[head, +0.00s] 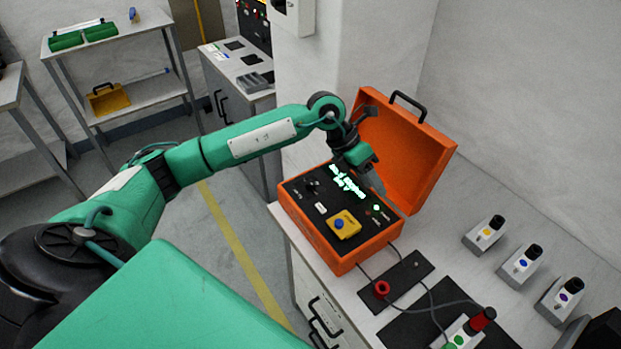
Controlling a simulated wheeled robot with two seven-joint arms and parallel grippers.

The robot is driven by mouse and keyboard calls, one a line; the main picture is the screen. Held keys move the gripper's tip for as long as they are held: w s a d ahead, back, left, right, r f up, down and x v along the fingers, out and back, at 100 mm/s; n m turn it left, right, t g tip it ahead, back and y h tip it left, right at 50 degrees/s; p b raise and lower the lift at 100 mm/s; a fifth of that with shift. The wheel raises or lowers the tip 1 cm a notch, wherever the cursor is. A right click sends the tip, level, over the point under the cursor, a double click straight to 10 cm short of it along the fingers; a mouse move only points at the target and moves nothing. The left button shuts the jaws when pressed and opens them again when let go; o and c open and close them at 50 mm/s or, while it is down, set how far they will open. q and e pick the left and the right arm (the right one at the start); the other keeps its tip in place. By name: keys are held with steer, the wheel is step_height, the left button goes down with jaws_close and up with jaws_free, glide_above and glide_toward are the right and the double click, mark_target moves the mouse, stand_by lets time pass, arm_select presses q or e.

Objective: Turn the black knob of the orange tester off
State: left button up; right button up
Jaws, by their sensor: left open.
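The orange tester (327,253) stands on the bench with its lid (407,152) raised and a black panel inside. The black knob (312,186) is on the panel's left side; its exact pointer direction is too small to read. The panel shows lit green-white text and a green lamp (376,208). My left gripper (368,172) is open above the panel's back part, in front of the lid. It is to the right of the knob and apart from it. My right gripper is not in view.
A yellow block with a blue button (342,225) sits on the panel. Several grey boxes with coloured buttons (521,265) stand on the bench at right. A cable with a red ring (382,289) and a red-capped device (482,319) lie in front.

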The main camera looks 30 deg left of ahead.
mark_target(310, 183)
arm_select(q)
steer(key=w+a+r+n+y, duration=0.1)
steer(key=a+y, duration=0.3)
steer(key=a, duration=0.5)
steer(key=w+a+r+y, duration=0.1)
steer(key=a+r+y, duration=0.15)
steer(key=a, duration=0.55)
steer(key=shift+g+y, duration=0.4)
steer(key=shift+y, duration=0.15)
step_height(310, 183, down, 15)
steer(key=p, duration=0.3)
steer(key=shift+a+r, duration=0.1)
steer(key=shift+a, duration=0.05)
steer(key=shift+c, duration=0.2)
steer(key=shift+n, duration=0.3)
steer(key=c, duration=1)
